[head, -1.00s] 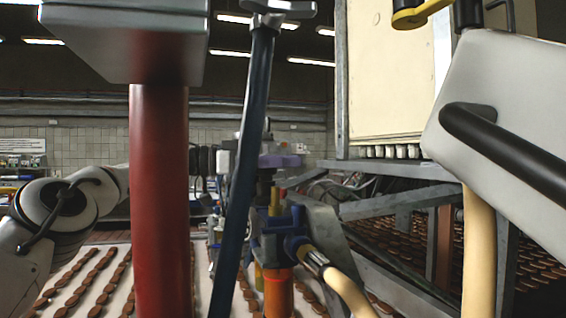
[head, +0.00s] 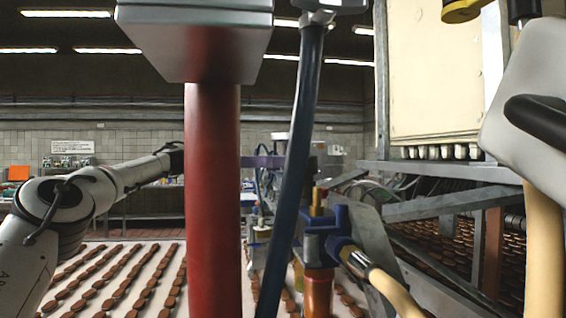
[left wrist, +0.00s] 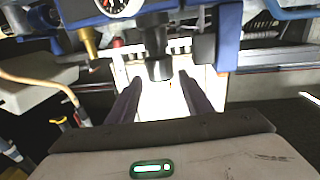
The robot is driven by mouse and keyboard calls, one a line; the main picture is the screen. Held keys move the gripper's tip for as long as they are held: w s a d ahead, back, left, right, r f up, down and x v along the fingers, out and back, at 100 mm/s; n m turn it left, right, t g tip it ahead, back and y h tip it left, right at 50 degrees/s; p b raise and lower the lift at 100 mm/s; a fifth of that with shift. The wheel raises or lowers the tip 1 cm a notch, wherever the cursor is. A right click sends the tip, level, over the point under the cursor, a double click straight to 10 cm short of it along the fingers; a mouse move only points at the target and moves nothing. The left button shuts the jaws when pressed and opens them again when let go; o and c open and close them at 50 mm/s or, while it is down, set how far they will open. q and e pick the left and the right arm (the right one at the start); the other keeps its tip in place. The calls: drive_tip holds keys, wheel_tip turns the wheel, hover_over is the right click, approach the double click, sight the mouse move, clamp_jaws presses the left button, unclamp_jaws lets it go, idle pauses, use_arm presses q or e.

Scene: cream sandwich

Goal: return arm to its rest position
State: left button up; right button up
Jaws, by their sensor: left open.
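My left arm (head: 75,210) comes in from the left in the head view and reaches back behind the red column. Its gripper is hidden there behind the column. In the left wrist view my left gripper (left wrist: 155,82) is open, its two dark fingers apart with nothing between them. Beyond the fingers are a dark cylindrical fitting (left wrist: 158,62) and a bright pale panel. I cannot tell how far they are from the fingertips. My right gripper is in neither view.
A red column (head: 212,200) under a grey box (head: 195,40) stands in front. A dark blue hose (head: 293,170) hangs beside it. Rows of brown biscuits lie on a white conveyor (head: 115,262) below. Machine frames and a cream cabinet (head: 435,80) fill the right side.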

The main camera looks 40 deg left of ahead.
use_arm(q)
drive_tip(key=shift+d, duration=0.1)
drive_tip(key=w+d+n+t+y, duration=0.1)
drive_tip(key=w+d, duration=0.6)
drive_tip(key=shift+w, duration=0.15)
drive_tip(key=shift+d, duration=0.1)
drive_tip(key=shift+m+h, duration=0.3)
idle(0.5)
